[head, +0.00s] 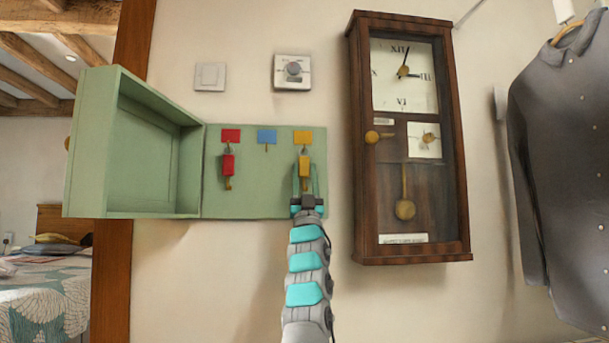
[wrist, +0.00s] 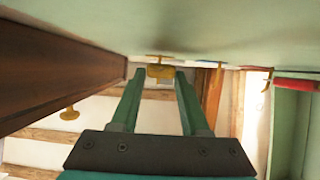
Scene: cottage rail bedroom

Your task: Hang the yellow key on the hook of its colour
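The yellow key (head: 305,164) is upright under the yellow label (head: 303,137) on the green key cabinet's back panel (head: 266,190). It appears to hang on the yellow hook, though the contact is too small to see clearly. My gripper (head: 306,178) points up from below, its two fingers on either side of the key. In the wrist view the fingers (wrist: 159,75) are apart, with a gap on each side of the yellow key (wrist: 160,72). The red key (head: 228,166) hangs under the red label (head: 231,136). The blue label (head: 267,137) has a bare hook.
The open cabinet door (head: 95,145) stands out at the left. A dark wooden wall clock (head: 356,150) with a brass knob (head: 372,137) is close on the right. A switch (head: 210,77) and a thermostat (head: 293,72) are above.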

